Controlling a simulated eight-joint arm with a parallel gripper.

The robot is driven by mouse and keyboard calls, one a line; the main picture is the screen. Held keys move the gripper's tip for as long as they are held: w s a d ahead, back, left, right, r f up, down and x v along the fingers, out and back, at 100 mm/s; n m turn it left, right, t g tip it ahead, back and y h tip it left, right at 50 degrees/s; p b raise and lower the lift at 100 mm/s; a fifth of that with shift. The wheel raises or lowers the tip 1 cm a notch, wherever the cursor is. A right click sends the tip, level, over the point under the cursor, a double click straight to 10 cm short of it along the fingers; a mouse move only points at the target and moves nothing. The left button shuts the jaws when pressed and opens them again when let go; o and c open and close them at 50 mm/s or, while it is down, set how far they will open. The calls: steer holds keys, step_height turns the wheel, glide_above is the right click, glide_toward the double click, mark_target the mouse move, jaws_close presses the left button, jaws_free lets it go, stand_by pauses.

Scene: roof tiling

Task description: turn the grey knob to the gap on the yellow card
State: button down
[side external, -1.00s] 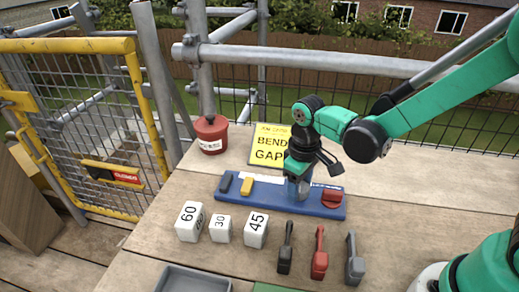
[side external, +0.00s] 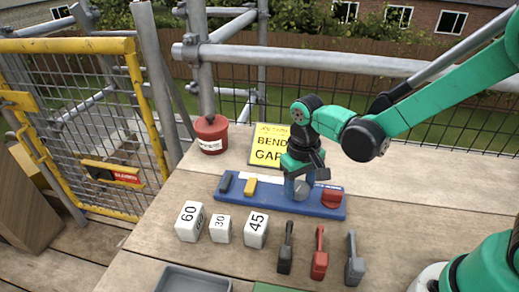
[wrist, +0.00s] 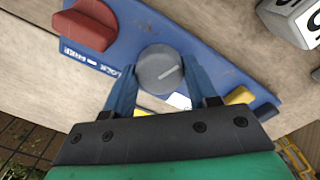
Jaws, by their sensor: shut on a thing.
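The grey knob (wrist: 160,69) is round with a pale pointer line, set on a blue board (side external: 223,194). In the wrist view the line points up and to the right. My gripper (wrist: 160,80) is shut on the knob, with one blue finger on each side; it also shows in the side view (side external: 299,186). The yellow card (side external: 268,155) stands behind the board. It reads "BEND" and "GAP" in black, but my gripper and arm hide its right part, so any figure there cannot be read.
The board also carries a red knob (side external: 331,197), a yellow lever (side external: 250,186) and a dark lever (side external: 225,182). White blocks marked 60 (side external: 188,221), 30 (side external: 220,228) and 45 (side external: 255,229) stand in front. Several loose handled tools lie right of them. A red pot (side external: 211,134) stands behind.

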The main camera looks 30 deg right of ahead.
mark_target(299, 186)
steer(key=shift+m, duration=0.6)
steer(key=shift+c, duration=1.2)
jaws_free()
steer(key=shift+r, duration=0.1)
steer(key=shift+a+r, duration=0.1)
steer(key=shift+r, duration=2.6)
